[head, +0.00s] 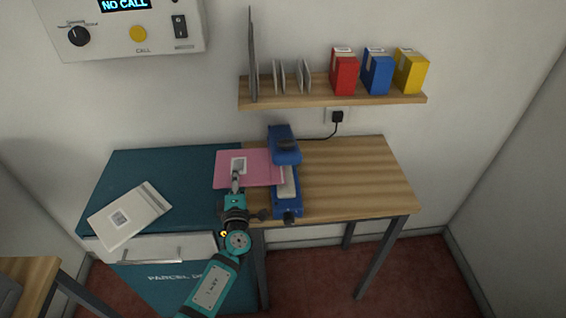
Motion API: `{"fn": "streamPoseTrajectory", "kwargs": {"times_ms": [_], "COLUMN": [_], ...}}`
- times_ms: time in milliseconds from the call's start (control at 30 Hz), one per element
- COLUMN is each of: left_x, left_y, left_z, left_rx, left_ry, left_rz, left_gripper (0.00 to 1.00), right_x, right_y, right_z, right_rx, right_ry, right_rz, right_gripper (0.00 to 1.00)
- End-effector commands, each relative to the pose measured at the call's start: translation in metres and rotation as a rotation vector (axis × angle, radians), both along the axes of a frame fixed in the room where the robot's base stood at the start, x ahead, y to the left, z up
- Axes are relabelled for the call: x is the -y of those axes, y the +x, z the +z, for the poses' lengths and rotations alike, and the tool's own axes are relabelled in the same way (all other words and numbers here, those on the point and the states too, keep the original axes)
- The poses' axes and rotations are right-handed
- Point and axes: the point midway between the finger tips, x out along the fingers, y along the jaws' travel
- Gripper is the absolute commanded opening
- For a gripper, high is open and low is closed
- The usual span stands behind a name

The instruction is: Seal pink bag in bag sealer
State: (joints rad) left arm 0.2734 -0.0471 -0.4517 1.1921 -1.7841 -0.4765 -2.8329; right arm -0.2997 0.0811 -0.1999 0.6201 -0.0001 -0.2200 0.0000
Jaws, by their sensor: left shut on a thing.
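The pink bag (258,173) is flat and has a whitish label patch. Its right edge reaches between the blue upper arm and the pale base of the bag sealer. The bag sealer (286,205) is blue and stands on the wooden counter, with its upper arm (284,150) raised over the base. My left gripper (236,177) is shut on the pink bag at its near side, by the label. The fingertips are small and partly hidden against the bag. My right gripper is not in view.
A white parcel (130,215) lies on the teal parcel box (165,170) at left. The wooden counter (355,175) is clear right of the sealer. A wall shelf (320,98) holds red, blue and yellow boxes. A cord runs to a wall plug (337,116).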

Motion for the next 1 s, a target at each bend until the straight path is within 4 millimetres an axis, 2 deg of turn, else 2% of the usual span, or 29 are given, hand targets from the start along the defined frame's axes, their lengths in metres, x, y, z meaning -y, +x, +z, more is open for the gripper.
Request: {"fn": "streamPoseTrajectory", "kwargs": {"times_ms": [1000], "left_x": [-0.062], "left_y": [0.000], "left_z": [0.001], "left_rx": [0.001], "left_ry": [-0.001], "left_rz": [0.000], "left_gripper": [0.00], "right_x": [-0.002], "right_y": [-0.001], "right_z": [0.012], "right_rx": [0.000], "right_ry": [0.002], "right_rz": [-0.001], "right_gripper": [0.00]}}
